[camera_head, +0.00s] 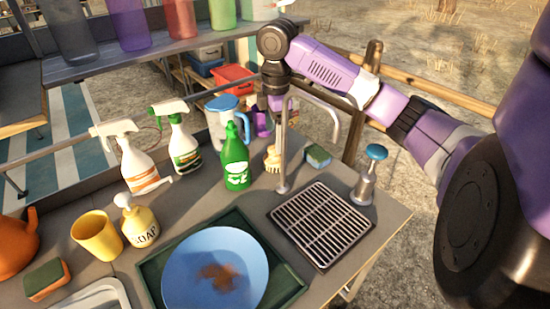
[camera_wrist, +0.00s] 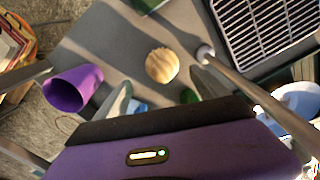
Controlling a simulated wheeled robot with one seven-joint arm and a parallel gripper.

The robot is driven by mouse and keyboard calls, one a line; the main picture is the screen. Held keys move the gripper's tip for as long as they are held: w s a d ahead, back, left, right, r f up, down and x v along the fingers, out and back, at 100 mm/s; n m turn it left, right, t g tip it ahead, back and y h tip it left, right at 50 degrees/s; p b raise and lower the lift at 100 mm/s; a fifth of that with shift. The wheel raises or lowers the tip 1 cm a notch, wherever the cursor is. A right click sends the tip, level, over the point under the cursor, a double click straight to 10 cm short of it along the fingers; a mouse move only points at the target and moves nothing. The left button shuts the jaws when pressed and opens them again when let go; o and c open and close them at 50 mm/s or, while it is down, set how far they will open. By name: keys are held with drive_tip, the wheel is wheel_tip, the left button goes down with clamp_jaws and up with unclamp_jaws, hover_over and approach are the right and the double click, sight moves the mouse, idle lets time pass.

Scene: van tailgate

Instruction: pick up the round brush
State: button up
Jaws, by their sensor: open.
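The round brush (camera_head: 272,158) has a pale tan, ridged head and stands on the grey counter just behind the metal tap. In the wrist view, the brush (camera_wrist: 161,65) shows from above as a tan disc. My gripper (camera_wrist: 161,80) is open and empty, with one finger to each side of the brush's lower part in that view. In the head view, my gripper (camera_head: 275,104) hangs above the brush, pointing down, partly hidden by the tap. I see a clear gap between it and the brush there.
The upright tap (camera_head: 283,150) stands close by the brush, its base (camera_wrist: 205,53) near one finger. A green bottle (camera_head: 236,160), blue pitcher (camera_head: 225,118), purple cup (camera_wrist: 72,88) and sponge (camera_head: 318,155) surround it. A drain rack (camera_head: 320,222) and blue plate (camera_head: 190,270) lie in front.

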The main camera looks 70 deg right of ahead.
sight(274, 157)
drive_tip(key=f, duration=0.2)
drive_tip(key=shift+s+f, duration=0.25)
drive_tip(key=shift+f, duration=0.05)
drive_tip(key=shift+w+a+f, duration=0.1)
drive_tip(key=shift+w+f, duration=0.05)
drive_tip(key=shift+f, duration=1.3)
drive_tip(key=shift+w+a+f, duration=0.1)
drive_tip(key=shift+f, duration=1.35)
drive_tip(key=c, duration=1.4)
